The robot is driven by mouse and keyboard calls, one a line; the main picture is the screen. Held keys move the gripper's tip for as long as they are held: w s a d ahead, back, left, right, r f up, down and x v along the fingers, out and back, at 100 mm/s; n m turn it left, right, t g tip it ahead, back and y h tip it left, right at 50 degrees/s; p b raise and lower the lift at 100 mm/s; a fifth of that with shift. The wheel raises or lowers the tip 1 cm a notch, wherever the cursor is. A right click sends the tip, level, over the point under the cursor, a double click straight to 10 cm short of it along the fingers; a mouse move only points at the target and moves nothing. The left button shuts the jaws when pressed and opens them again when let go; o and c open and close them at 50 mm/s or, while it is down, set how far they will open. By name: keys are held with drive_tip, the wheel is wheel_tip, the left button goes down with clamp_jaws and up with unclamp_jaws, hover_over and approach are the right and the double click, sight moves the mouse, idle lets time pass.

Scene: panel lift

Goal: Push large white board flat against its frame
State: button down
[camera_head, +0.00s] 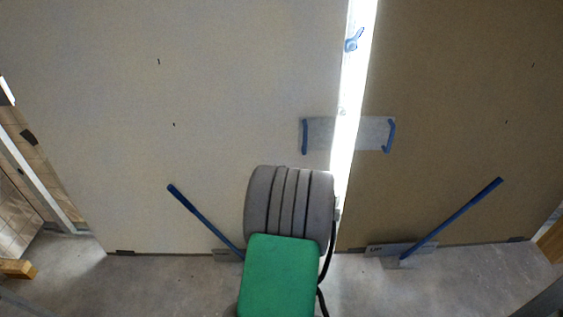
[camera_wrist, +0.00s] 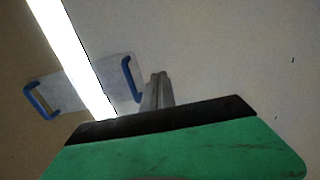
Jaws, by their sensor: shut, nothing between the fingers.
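The large white board (camera_head: 150,120) stands upright and fills the left half of the head view; its pale surface also fills the right of the wrist view (camera_wrist: 235,60). A darker tan panel (camera_head: 460,100) stands to its right, with a bright lit gap (camera_head: 350,100) between them. My gripper (camera_wrist: 160,78) is shut and empty, pointing at the pale board just beside the gap. Whether its tips touch the board I cannot tell. In the head view my own arm hides the gripper. The frame behind the board is not clearly visible.
A translucent plate with blue handles (camera_head: 318,133) spans the gap. Blue bars slant at the left (camera_head: 205,220) and right (camera_head: 450,218), near the panels' lower edges. The grey concrete floor (camera_head: 160,285) is bare in front. A wooden block (camera_head: 18,268) lies far left.

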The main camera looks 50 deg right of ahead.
sight(281, 143)
drive_tip(key=b+x, duration=0.1)
drive_tip(key=x, duration=1.3)
drive_tip(key=shift+s+r, duration=0.15)
